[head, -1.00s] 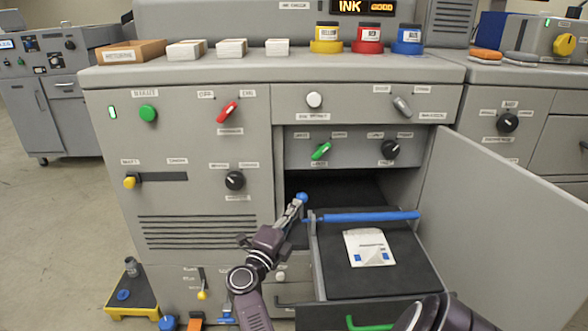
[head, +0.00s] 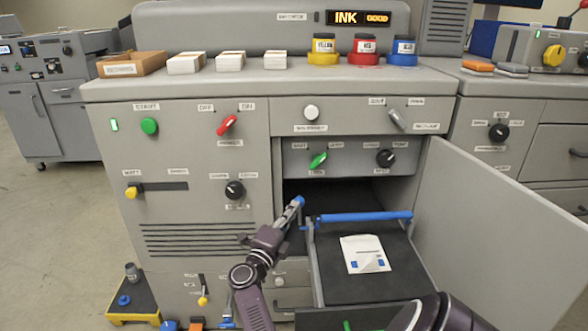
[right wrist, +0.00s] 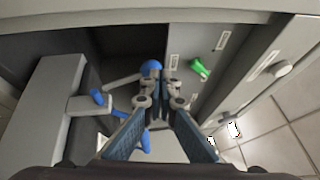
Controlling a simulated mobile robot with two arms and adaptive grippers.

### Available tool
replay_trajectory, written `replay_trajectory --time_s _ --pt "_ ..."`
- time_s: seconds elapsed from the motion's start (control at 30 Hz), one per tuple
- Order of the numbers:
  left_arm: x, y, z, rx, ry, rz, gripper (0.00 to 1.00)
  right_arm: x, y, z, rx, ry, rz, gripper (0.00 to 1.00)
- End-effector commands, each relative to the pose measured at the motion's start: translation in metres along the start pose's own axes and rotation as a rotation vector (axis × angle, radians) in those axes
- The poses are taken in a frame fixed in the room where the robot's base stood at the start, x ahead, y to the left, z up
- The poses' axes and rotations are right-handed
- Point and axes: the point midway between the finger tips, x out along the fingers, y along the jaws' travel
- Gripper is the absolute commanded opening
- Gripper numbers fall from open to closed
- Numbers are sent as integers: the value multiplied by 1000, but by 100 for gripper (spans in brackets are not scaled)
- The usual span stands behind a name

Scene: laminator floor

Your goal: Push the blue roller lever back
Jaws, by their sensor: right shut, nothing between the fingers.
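The blue ball knob (head: 300,201) of the roller lever stands at the left end of the blue roller (head: 365,217), at the mouth of the open bay. In the right wrist view, the knob (right wrist: 151,68) sits just beyond my fingertips, on a grey link. My right gripper (head: 293,208) is shut and empty, with its tips at or touching the knob; contact is hard to tell. The fingers also show in the right wrist view (right wrist: 160,90). They partly hide the lever's lower part. My left gripper is not in view.
A pulled-out black tray (head: 395,282) holds a white sheet (head: 364,254) under the roller. An open grey door (head: 500,225) bounds the right side. The dark bay (head: 340,193) lies behind the lever. A green switch (head: 318,161) is on the panel above.

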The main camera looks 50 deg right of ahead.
Motion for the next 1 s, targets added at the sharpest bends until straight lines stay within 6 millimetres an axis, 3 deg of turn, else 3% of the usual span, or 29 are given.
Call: replay_trajectory --time_s 0.8,1.0 --pt "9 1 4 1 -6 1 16 8 0 4 0 0 -2 0" --pt "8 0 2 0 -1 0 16 -2 1 4 0 -1 0 0"
